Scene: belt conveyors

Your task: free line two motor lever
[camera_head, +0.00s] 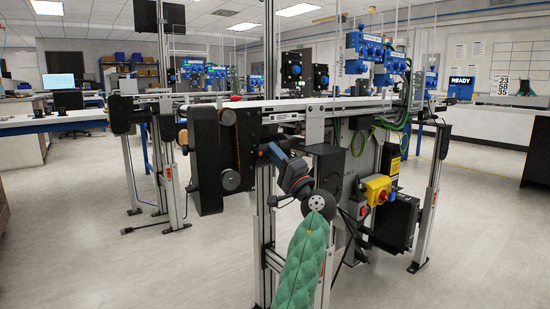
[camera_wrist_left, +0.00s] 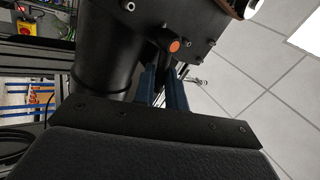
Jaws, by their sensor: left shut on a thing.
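My left gripper (camera_head: 274,152) reaches up from the green-sleeved arm to the dark drive assembly under the near end of the belt conveyor (camera_head: 310,107). In the left wrist view, the blue fingers of my left gripper (camera_wrist_left: 164,80) are shut on a dark narrow part at the black motor (camera_wrist_left: 108,50), which I take for the motor lever. The fingers and the housing hide most of this lever, so its position cannot be read. An orange round button (camera_wrist_left: 174,45) sits on the housing just above the fingers. My right gripper is not in view.
A black drive cover (camera_head: 207,160) hangs at the conveyor's left end. A yellow box with a red switch (camera_head: 378,189) and a black box (camera_head: 396,222) are mounted at the right. Metal posts stand close to my arm.

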